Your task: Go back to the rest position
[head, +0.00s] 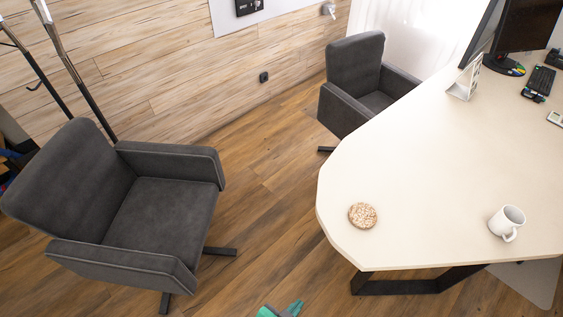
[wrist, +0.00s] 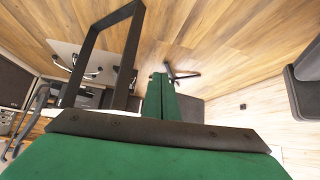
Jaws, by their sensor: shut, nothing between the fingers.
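My gripper (head: 284,311) shows as a small green shape at the bottom edge of the head view, over the wooden floor and left of the table's leg. In the wrist view, its green fingers (wrist: 161,92) are together with nothing between them. The wrist view looks past the fingers at the floor, a black table leg frame (wrist: 135,45) and chairs. The rest of my arm is out of the head view.
Grey armchairs stand at the left (head: 150,215) and behind the table (head: 357,75). Bare floor lies between.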

